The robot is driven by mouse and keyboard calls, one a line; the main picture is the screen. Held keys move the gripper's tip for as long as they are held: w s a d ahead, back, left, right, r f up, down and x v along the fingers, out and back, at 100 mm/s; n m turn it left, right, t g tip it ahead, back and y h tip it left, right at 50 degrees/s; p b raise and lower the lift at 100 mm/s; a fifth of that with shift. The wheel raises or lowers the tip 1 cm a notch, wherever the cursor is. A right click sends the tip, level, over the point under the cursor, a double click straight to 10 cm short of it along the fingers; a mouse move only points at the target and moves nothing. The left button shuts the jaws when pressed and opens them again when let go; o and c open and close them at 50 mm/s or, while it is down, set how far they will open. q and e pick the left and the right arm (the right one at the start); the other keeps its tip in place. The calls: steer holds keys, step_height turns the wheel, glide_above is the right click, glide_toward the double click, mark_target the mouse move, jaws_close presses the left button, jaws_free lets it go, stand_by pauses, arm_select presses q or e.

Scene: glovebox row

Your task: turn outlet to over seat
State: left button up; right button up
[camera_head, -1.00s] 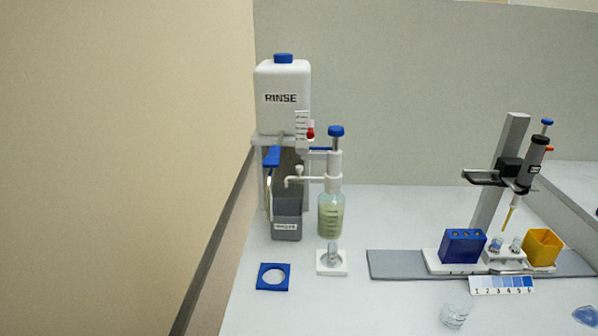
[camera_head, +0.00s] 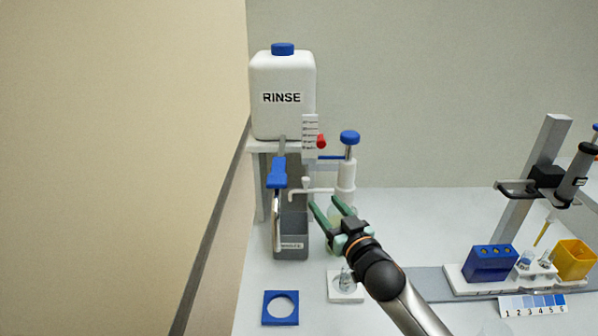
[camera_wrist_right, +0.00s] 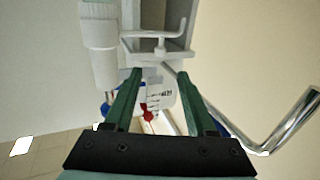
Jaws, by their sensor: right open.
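The bottle-top dispenser (camera_head: 347,174) has a white body and a blue top knob. Its white outlet (camera_head: 312,191) reaches left, with its downturned tip near the grey waste bin (camera_head: 290,226). The outlet also shows in the right wrist view (camera_wrist_right: 160,46), beyond the fingertips. A small white square seat (camera_head: 345,298) holding a clear glass vessel is on the bench below, partly hidden by my right arm. My right gripper (camera_head: 325,204) is open and empty, its green fingers just below the outlet, hiding much of the bottle. My left gripper is not in view.
A blue square with a round hole (camera_head: 281,307) lies at front left. A white RINSE tank (camera_head: 282,97) stands on a shelf behind, with a blue lever (camera_head: 277,173) below. A blue rack (camera_head: 490,264) and yellow box (camera_head: 574,259) are at right.

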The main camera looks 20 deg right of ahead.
mark_target(307, 181)
steer(key=w, duration=0.4)
steer(key=w+a, duration=0.1)
steer(key=w, duration=0.6)
steer(key=shift+w+a, duration=0.2)
steer(key=shift+w, duration=0.2)
steer(key=shift+r, duration=0.1)
jaws_close()
stand_by(1.0)
